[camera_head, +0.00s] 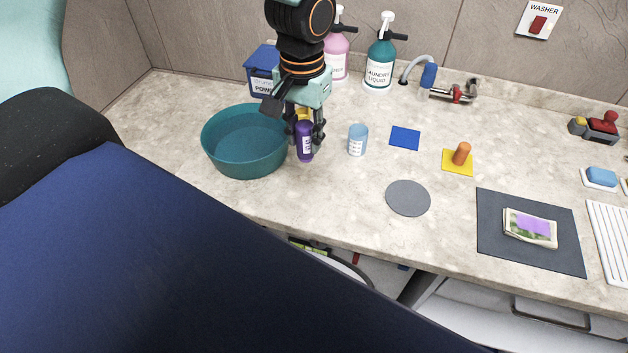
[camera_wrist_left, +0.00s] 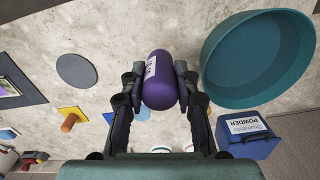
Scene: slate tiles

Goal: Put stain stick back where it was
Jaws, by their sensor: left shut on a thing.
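My left gripper (camera_head: 306,138) is shut on the purple stain stick (camera_head: 305,151), a rounded purple cylinder with a white label. It points downward beside the teal basin's right side; whether its lower end touches the counter I cannot tell. In the left wrist view the stain stick (camera_wrist_left: 159,88) sits between both fingers, its label partly showing. A blue square (camera_head: 405,138) lies bare on the counter to the right. A yellow square (camera_head: 458,161) carries an upright orange peg (camera_head: 462,153). A grey disc (camera_head: 408,198) lies bare nearer the front. My right gripper is not in view.
The teal basin (camera_head: 222,155) stands just left of the gripper, and a light-blue cup (camera_head: 358,140) close to its right. A blue powder box (camera_head: 262,72), a pink bottle (camera_head: 337,58) and a laundry liquid bottle (camera_head: 380,65) stand behind. A dark mat (camera_head: 500,250) lies front right.

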